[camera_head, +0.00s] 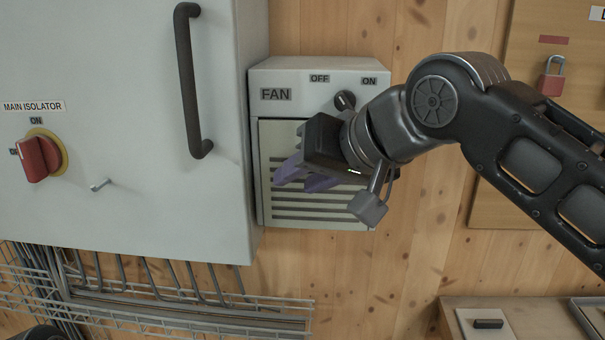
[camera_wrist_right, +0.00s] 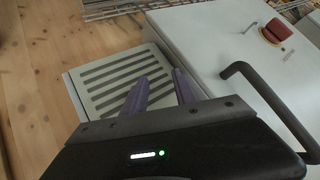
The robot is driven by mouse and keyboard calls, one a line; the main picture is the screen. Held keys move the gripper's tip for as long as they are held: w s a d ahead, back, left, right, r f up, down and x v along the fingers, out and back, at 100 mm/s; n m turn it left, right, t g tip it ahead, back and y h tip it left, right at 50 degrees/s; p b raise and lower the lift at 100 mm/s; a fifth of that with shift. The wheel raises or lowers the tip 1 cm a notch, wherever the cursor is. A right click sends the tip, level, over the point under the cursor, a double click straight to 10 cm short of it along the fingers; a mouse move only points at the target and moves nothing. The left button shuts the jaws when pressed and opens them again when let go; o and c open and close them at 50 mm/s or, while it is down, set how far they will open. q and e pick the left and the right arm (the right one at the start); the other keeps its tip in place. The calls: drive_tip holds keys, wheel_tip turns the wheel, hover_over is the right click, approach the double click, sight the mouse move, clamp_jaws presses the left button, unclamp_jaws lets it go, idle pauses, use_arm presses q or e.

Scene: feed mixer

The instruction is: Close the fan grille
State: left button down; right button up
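The fan box (camera_head: 318,76) is a pale grey housing on the wooden wall, labelled FAN, with a dark knob between OFF and ON. The slatted fan grille (camera_head: 320,207) fills its front; it also shows in the right wrist view (camera_wrist_right: 112,76). A dark line runs along the grille's left edge, but I cannot tell whether the grille stands ajar. My right gripper (camera_head: 291,183) is in front of the grille and hides part of it. Its purple fingers are apart and empty, also in the right wrist view (camera_wrist_right: 160,76); contact with the grille is unclear.
A large grey cabinet (camera_head: 120,180) with a dark bar handle (camera_head: 187,80) and red isolator switch (camera_head: 38,158) stands close left of the fan box. A wire cable tray (camera_head: 150,310) runs below. A red padlock (camera_head: 551,78) hangs at right. Bare wall lies below the fan.

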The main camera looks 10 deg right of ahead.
drive_tip(key=shift+o, duration=1.4)
drive_tip(key=shift+s+a, duration=0.1)
drive_tip(key=shift+s, duration=0.15)
drive_tip(key=shift+w, duration=0.1)
drive_tip(key=b+v, duration=0.1)
drive_tip(key=v, duration=0.7)
